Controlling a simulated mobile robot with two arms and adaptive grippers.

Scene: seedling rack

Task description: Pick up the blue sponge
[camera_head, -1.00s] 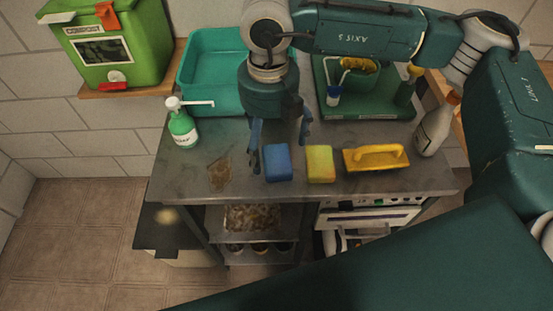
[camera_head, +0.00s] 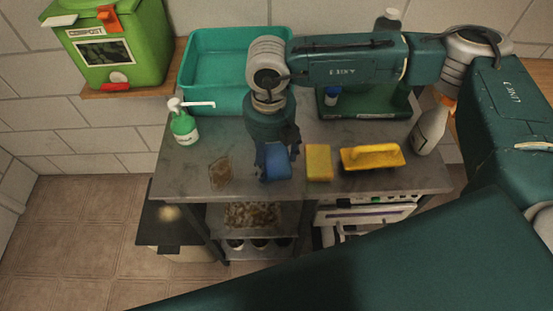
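The blue sponge (camera_head: 278,163) stands on the grey worktop near its front edge. My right gripper (camera_head: 278,148) is above and around it, pointing down. One dark finger shows close along its left side and the other at its upper right, and the fingers look closed in on it. The sponge shows no clear gap from the worktop. The gripper hides part of its top and back. My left gripper is not in view.
A yellow sponge (camera_head: 318,162) and a yellow-handled float (camera_head: 371,158) stand just right of the blue sponge.

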